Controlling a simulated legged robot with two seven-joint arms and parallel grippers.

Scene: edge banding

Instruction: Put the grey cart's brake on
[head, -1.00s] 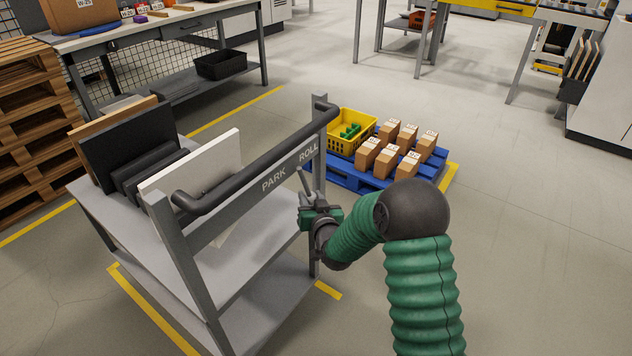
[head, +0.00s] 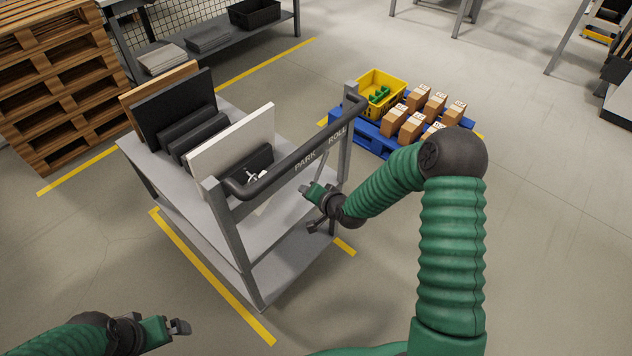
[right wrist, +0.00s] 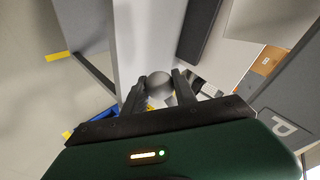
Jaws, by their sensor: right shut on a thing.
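The grey cart (head: 229,243) stands in the middle of the head view, its dark push handle (head: 300,158) facing me. Its cross plate reads PARK on the left and ROLL on the right. My right gripper (head: 309,191) is at the cart's near right side, below that plate. In the right wrist view its two fingers are shut around a grey round knob (right wrist: 160,84). The lever under the knob is mostly hidden. My left gripper (head: 179,327) hangs free at the lower left, apart from the cart; its finger gap is unclear.
The cart carries upright panels, including a white one (head: 228,139). A blue pallet (head: 371,140) with cartons and a yellow crate (head: 382,80) lies behind its right side. Wooden pallets (head: 58,85) are stacked at the left. Floor in front is open.

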